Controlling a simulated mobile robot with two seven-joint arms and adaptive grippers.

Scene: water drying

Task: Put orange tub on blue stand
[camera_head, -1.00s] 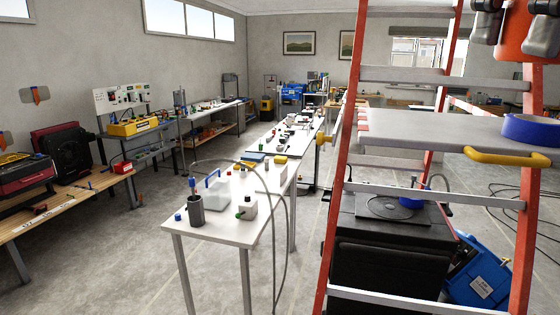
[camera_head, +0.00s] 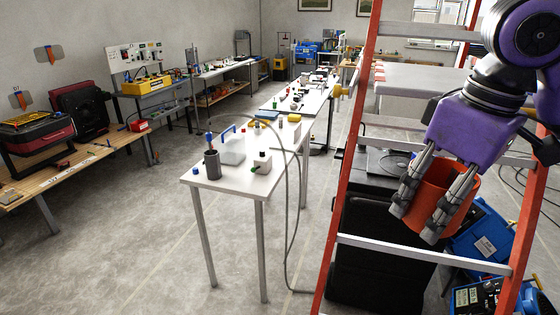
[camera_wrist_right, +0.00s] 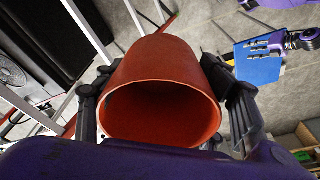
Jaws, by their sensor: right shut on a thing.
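The orange tub (camera_head: 438,185) is held in my right gripper (camera_head: 417,220), whose grey fingers lie along its sides, near the orange ladder. The tub hangs tilted in the air. In the right wrist view the tub (camera_wrist_right: 160,105) fills the middle, its open mouth toward the camera, with dark fingers on both sides. The round blue piece on the grey shelf, which looks like the blue stand, is hidden now behind my right arm. Another purple gripper, probably my left (camera_wrist_right: 268,44), shows in the wrist view over a blue panel; its opening is unclear.
The orange ladder (camera_head: 350,190) with grey rungs stands close to the held tub. A grey shelf (camera_head: 425,78) lies behind it. A black box (camera_head: 380,255) and blue cases (camera_head: 485,245) are below. A white table (camera_head: 225,178) with small items stands left; open floor lies around it.

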